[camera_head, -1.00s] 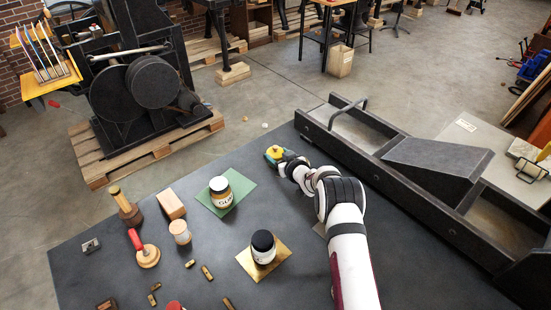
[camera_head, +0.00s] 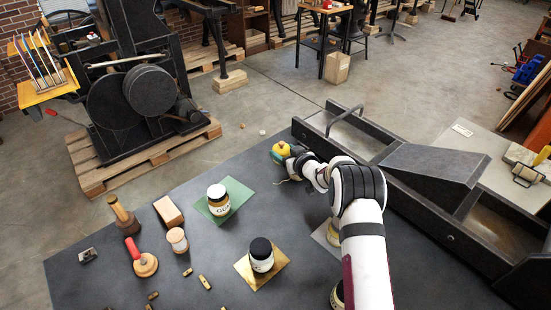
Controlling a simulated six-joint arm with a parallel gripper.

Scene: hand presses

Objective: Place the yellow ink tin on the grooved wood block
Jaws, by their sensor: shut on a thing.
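A small yellow, round-topped thing (camera_head: 282,148) with teal at its side is at my gripper (camera_head: 283,155). It looks like the yellow ink tin, though it is small and partly hidden. My gripper is shut on it, close to the table's far edge in the picture; its height above the table is hard to judge. A plain-looking light wood block (camera_head: 168,211) lies at the left of the table, well away from my gripper. I cannot make out grooves on it, so I cannot tell if it is the grooved wood block.
A glue jar (camera_head: 217,194) stands on a green sheet and a black-lidded jar (camera_head: 261,251) on a gold sheet. A mallet (camera_head: 124,214) and a red-handled tool (camera_head: 142,258) are at left. A long dark press bed (camera_head: 440,215) borders the right. The dark tabletop between jars and gripper is clear.

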